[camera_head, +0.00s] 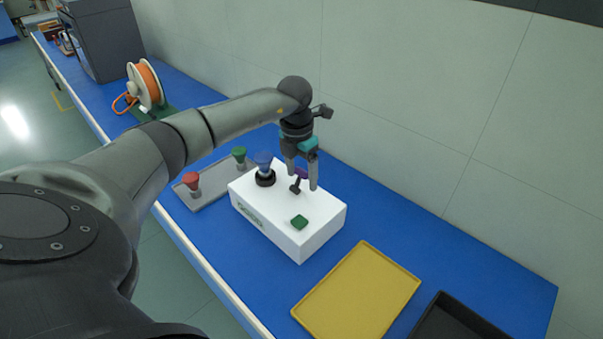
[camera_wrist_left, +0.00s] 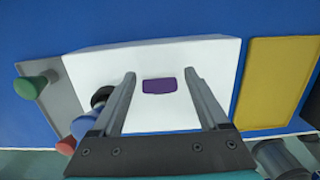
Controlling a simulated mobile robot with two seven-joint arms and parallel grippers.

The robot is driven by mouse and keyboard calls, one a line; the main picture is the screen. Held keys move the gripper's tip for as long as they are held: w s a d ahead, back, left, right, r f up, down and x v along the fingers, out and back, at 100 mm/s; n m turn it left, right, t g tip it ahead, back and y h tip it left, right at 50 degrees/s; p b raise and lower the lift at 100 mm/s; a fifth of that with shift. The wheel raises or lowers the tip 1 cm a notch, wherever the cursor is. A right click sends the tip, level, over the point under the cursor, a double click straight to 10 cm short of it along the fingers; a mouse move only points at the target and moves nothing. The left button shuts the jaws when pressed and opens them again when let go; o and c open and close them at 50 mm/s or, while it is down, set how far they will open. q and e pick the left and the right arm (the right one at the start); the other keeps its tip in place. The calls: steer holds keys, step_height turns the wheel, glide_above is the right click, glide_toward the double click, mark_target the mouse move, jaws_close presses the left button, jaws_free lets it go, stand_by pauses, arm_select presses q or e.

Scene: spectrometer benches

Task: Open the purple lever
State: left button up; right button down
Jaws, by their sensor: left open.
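A white box-shaped instrument (camera_head: 262,224) sits on the blue bench, and it fills the middle of the left wrist view (camera_wrist_left: 205,60). The purple lever (camera_head: 302,173) stands on its top on a small dark mount. In the left wrist view the lever's purple top (camera_wrist_left: 159,86) shows between the two fingers. My left gripper (camera_head: 302,186) is open, with its fingers pointing down on either side of the lever. I cannot tell whether a finger touches it; gaps show on both sides in the wrist view. My right gripper is not in view.
On the instrument are a blue knob (camera_head: 263,160) in a black ring and a green button (camera_head: 299,222). A grey plate with red (camera_head: 192,181) and green (camera_head: 239,153) knobs lies left. A yellow tray (camera_head: 357,293) and black tray (camera_head: 455,318) lie right. The wall is behind.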

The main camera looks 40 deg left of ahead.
mark_target(297, 181)
arm_select(q)
step_height(297, 181, up, 15)
steer(key=s+p, duration=0.1)
steer(key=shift+s, duration=0.25)
stand_by(0.6)
